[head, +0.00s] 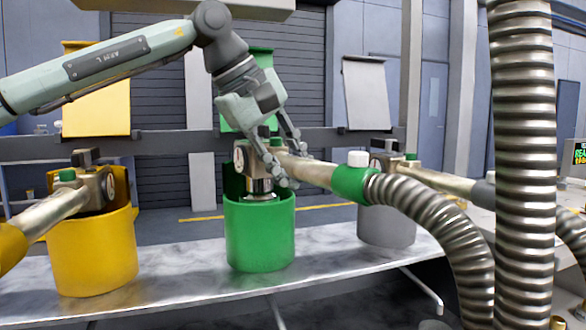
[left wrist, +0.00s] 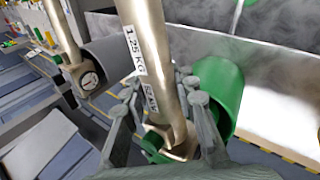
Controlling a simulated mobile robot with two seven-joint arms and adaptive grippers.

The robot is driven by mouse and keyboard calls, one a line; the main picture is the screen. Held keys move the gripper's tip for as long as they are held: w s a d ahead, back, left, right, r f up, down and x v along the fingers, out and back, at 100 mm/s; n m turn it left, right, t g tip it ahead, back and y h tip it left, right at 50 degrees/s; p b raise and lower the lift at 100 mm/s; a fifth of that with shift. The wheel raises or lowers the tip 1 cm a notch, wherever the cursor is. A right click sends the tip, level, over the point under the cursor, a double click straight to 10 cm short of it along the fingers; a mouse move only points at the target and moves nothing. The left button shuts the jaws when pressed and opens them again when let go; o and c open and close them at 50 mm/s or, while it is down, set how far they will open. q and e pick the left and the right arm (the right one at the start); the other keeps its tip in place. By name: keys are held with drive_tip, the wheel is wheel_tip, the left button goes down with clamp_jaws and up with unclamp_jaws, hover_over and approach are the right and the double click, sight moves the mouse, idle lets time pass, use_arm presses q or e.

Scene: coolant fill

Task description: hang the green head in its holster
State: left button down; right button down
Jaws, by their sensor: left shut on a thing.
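The green head (head: 317,173) is a metal filling head with a gauge, a pale tube and a green collar on a ribbed hose. My left gripper (head: 288,167) is shut on its tube from above. The head's nozzle end is at the mouth of the green holster (head: 258,240), a round cup with a raised back. The front rim meets the nozzle's lower end in the picture; I cannot tell how deep it sits. In the left wrist view, the head's tube (left wrist: 152,62) runs between the fingers, with the green holster (left wrist: 232,100) beside it. My right gripper is not in view.
A yellow holster (head: 92,255) with its own head stands left on the metal bench (head: 185,285). A grey holster (head: 386,228) with a head stands right. A thick ribbed hose (head: 523,150) hangs at right. Bare bench lies between the holsters.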

use_arm(q)
drive_tip(key=shift+f+b, duration=1.05)
drive_tip(key=shift+f, duration=0.9)
idle(0.8)
drive_tip(key=c, duration=1.1)
unclamp_jaws()
drive_tip(key=shift+c, duration=0.2)
drive_tip(key=v, duration=1.2)
drive_tip(key=shift+d, duration=0.1)
